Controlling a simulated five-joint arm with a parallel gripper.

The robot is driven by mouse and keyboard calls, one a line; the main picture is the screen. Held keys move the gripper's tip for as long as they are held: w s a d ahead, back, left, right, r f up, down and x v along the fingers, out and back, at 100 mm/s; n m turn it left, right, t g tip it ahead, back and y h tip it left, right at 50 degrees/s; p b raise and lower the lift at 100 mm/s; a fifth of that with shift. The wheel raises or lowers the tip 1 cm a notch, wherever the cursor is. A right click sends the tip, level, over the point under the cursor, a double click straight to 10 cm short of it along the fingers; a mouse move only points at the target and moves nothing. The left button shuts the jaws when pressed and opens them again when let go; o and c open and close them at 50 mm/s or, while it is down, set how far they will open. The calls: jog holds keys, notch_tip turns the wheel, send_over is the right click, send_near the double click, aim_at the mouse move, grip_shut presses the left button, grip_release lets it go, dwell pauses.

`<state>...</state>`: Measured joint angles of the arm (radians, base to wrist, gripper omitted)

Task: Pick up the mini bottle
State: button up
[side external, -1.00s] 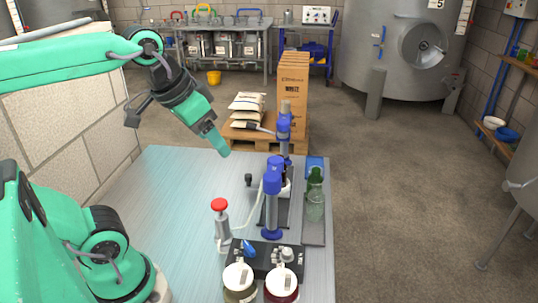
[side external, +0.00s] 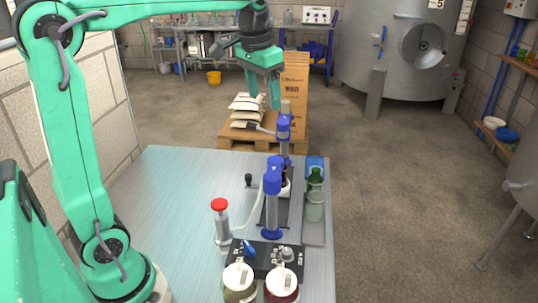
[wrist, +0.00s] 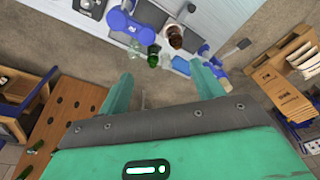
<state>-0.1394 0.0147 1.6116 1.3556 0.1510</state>
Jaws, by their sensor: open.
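A small green bottle (side external: 315,184) stands upright on a dark strip along the right edge of the steel table. A clear glass vessel (side external: 315,209) stands just in front of it and overlaps it in the side view. The green bottle (wrist: 153,55) also shows from above in the wrist view, with the clear glass (wrist: 134,48) to its left. I cannot tell for sure which of the two is the mini bottle. My gripper (side external: 264,97) is open and empty, well above the far end of the table. In the wrist view the bottle appears between and beyond the two fingers.
A blue-topped metal stand (side external: 272,205) rises left of the bottles, with a second one (side external: 284,140) behind it. A red-topped pump (side external: 221,220) and two lidded jars (side external: 239,280) (side external: 282,281) stand nearer. The table's left half (side external: 175,205) is clear.

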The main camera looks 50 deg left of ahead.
jog(key=shift+w+a+f+g, duration=0.9)
jog(key=shift+w+a+f, duration=1.35)
jog(key=shift+w, duration=1.9)
jog(key=shift+f, duration=11.1)
jog(key=c, duration=1.3)
jog(key=shift+r, duration=5.05)
